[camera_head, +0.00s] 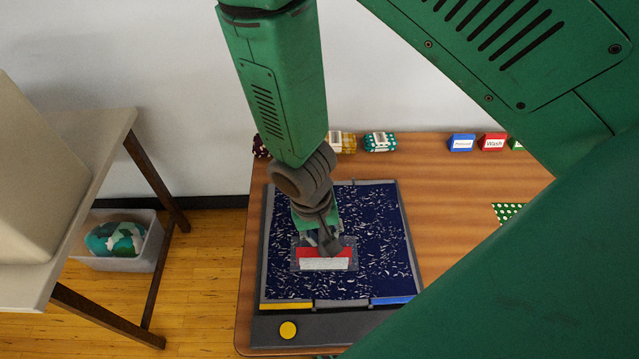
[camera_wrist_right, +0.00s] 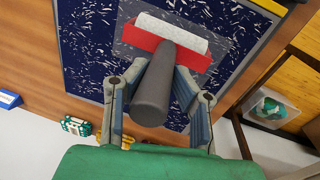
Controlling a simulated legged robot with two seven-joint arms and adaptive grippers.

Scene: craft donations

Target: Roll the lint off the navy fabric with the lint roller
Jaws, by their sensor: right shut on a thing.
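The navy fabric (camera_head: 380,225) lies flat in a grey-edged frame on the wooden table, with white lint scattered over most of it. It also shows in the right wrist view (camera_wrist_right: 85,50). The lint roller has a white cylinder (camera_head: 324,264) in a red holder (camera_head: 312,252). Its head is over the front-left part of the fabric; whether it touches cannot be told. My right gripper (camera_head: 325,238) is shut on the roller's dark grey handle (camera_wrist_right: 155,88), which sits between the fingers. My left gripper is not in view.
A pale translucent rectangle (camera_wrist_right: 215,58) surrounds the roller head. Fabric bundles (camera_head: 380,142) and labelled blocks (camera_head: 492,143) stand along the table's back. A green dotted cloth (camera_head: 508,211) lies at right. A yellow button (camera_head: 288,330) is at the front. A bin (camera_head: 153,245) stands on the floor.

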